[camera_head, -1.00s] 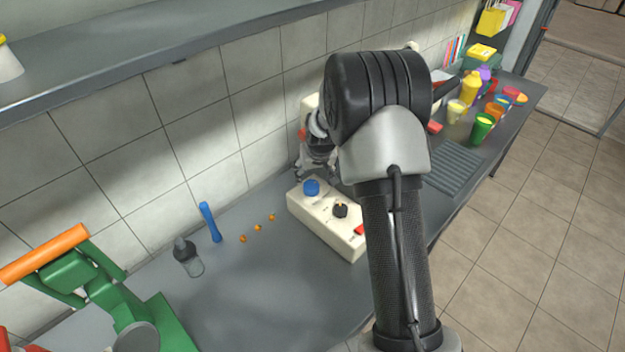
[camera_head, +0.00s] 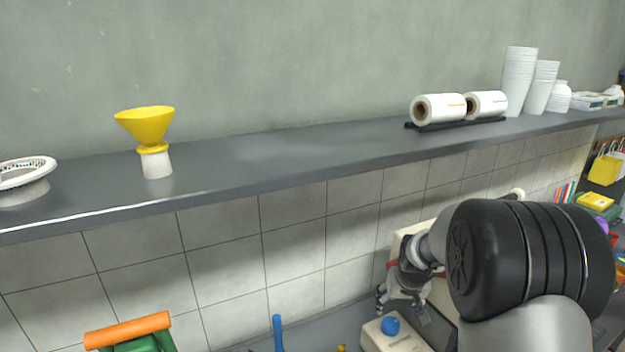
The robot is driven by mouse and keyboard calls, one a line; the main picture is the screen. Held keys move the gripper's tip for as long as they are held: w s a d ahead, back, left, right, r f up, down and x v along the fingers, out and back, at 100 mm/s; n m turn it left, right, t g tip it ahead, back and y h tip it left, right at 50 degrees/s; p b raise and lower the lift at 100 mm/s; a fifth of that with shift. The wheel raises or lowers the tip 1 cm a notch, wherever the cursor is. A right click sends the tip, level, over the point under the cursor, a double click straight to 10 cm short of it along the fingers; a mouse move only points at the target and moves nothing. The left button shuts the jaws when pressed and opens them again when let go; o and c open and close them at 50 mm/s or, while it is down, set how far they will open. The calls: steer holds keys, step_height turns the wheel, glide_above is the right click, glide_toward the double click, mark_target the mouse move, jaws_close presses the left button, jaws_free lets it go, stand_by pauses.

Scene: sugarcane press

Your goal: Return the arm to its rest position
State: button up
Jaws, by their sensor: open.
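My gripper (camera_head: 402,312) is at the lower right, in front of the tiled wall and just above the cream control box (camera_head: 398,343) with its blue knob. It points down, its fingers are apart, and I see nothing held between them. My arm's large black joint (camera_head: 530,260) fills the lower right and hides part of the counter and a cream machine behind it.
A grey shelf (camera_head: 250,170) runs above the counter, holding a yellow funnel (camera_head: 146,126), film rolls (camera_head: 440,108) and stacked white cups (camera_head: 518,80). An orange-handled green press (camera_head: 128,330) and a blue stick (camera_head: 277,333) stand below. Coloured containers are at far right.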

steer(key=s+a+r+n+b, duration=0.1)
steer(key=s+a+r, duration=0.3)
steer(key=s+r, duration=0.4)
steer(key=s+a+r, duration=0.4)
steer(key=s+r, duration=0.3)
steer(key=s, duration=0.2)
steer(key=s+a+b, duration=0.1)
steer(key=s+a, duration=0.2)
steer(key=s, duration=1.5)
steer(key=shift+s+a+f+n+y, duration=0.15)
steer(key=shift+s+f+n+y, duration=0.15)
steer(key=shift+f+n, duration=0.1)
